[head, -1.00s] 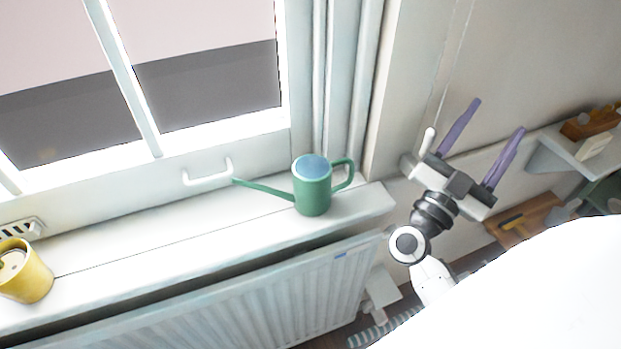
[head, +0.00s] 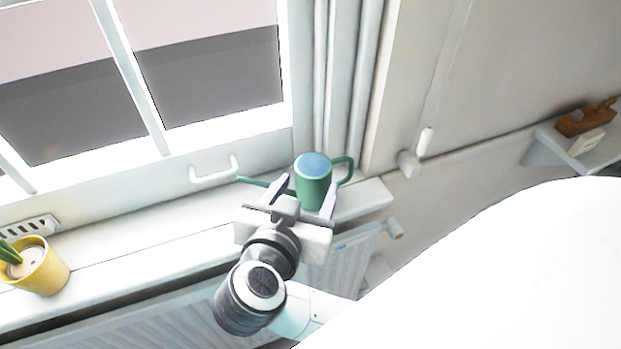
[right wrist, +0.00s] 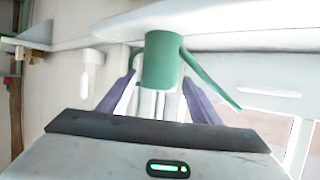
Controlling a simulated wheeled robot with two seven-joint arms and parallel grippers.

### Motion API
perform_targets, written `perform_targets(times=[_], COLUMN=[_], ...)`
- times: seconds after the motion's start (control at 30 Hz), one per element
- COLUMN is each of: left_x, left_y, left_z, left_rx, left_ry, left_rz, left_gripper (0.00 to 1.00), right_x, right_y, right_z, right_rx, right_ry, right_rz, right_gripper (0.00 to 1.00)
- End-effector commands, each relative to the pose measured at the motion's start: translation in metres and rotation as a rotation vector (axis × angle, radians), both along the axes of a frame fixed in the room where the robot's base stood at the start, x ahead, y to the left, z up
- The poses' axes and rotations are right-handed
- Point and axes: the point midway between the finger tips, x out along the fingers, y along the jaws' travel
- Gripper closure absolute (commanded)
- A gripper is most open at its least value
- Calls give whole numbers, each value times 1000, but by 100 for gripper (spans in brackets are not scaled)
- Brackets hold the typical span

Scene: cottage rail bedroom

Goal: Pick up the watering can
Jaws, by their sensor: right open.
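The green watering can (head: 314,184) stands upright on the white windowsill (head: 160,232), with its spout to the left and its handle to the right. My right gripper (head: 306,197) is open in front of the can, its two purple fingers on either side of the body. In the right wrist view the can (right wrist: 161,62) shows between and just beyond the fingertips of the gripper (right wrist: 158,82), with the spout reaching down to the right. I cannot tell whether a finger touches it. My left gripper is not in view.
A yellow plant pot (head: 43,268) stands on the sill at the left. The window (head: 205,80) and its white handle (head: 214,170) are behind the sill. A radiator (head: 340,262) is below it.

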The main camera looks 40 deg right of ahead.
Motion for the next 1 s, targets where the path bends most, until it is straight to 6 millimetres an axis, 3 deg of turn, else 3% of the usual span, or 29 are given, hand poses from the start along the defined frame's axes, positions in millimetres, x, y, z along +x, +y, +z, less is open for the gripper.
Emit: perform_targets(times=[0.7,1.0], left_x=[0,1], left_y=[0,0], left_z=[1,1], left_rx=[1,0], left_ry=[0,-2], left_rz=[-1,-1], left_gripper=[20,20], right_x=[54,59], right_y=[-64,-70], right_z=[-37,-42], right_rx=[0,5], right_ry=[3,2], right_rz=[-1,-2], right_gripper=[42,42])
